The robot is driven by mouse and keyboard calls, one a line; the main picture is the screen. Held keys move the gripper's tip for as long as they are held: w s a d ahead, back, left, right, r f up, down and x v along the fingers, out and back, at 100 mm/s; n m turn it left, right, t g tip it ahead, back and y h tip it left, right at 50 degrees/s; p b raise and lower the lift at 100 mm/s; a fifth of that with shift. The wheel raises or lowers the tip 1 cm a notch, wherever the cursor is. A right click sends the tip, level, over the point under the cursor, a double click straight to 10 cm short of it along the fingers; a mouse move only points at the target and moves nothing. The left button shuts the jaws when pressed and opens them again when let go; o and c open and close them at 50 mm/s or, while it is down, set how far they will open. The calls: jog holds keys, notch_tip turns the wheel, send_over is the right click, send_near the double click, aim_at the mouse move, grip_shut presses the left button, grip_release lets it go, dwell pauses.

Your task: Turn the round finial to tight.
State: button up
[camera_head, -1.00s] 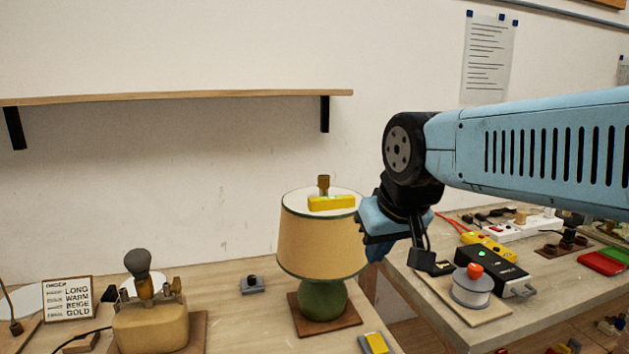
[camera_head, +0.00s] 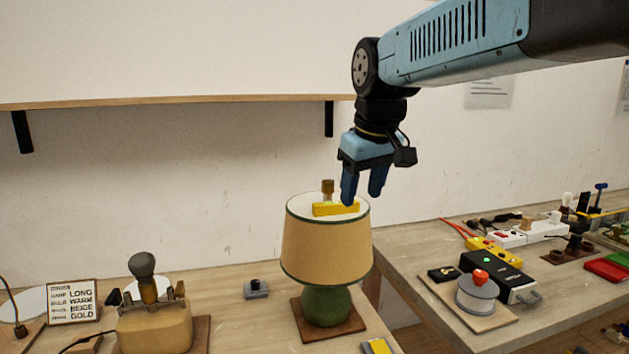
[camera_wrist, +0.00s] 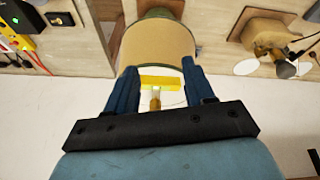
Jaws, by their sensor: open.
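The table lamp (camera_head: 326,250) has a beige shade with dark green trim and a green base on a brown board. A brown-gold finial (camera_head: 327,187) stands upright at the top of the shade, beside a yellow block (camera_head: 336,208). In the wrist view the finial (camera_wrist: 155,98) and the yellow block (camera_wrist: 160,83) show between my fingers. My gripper (camera_head: 361,202) is open and empty, pointing down above the right part of the shade top. In the head view its fingertips are close to the yellow block; I cannot tell whether they touch it.
A second lamp base (camera_head: 155,320) with a grey bulb stands at left beside a sign (camera_head: 73,301). A shelf (camera_head: 180,101) runs along the wall behind. The right bench holds a spool (camera_head: 478,292) and a black box (camera_head: 497,270). The space above the lamp is otherwise clear.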

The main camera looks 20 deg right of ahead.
jog(key=shift+o, duration=0.2)
jog(key=w+r+n+g, duration=0.2)
jog(key=w+r, duration=0.4)
jog(key=w, duration=0.5)
jog(key=shift+r+n, duration=0.25)
jog(key=shift+n, duration=0.35)
notch_tip(320, 180, up, 3)
jog(key=n+g, duration=0.2)
jog(key=n, duration=0.1)
send_over(328, 180)
notch_tip(328, 180, down, 14)
jog(key=shift+s+f, duration=0.1)
jog(key=shift+s, duration=0.05)
jog(key=shift+c, duration=0.4)
jog(key=c, duration=1)
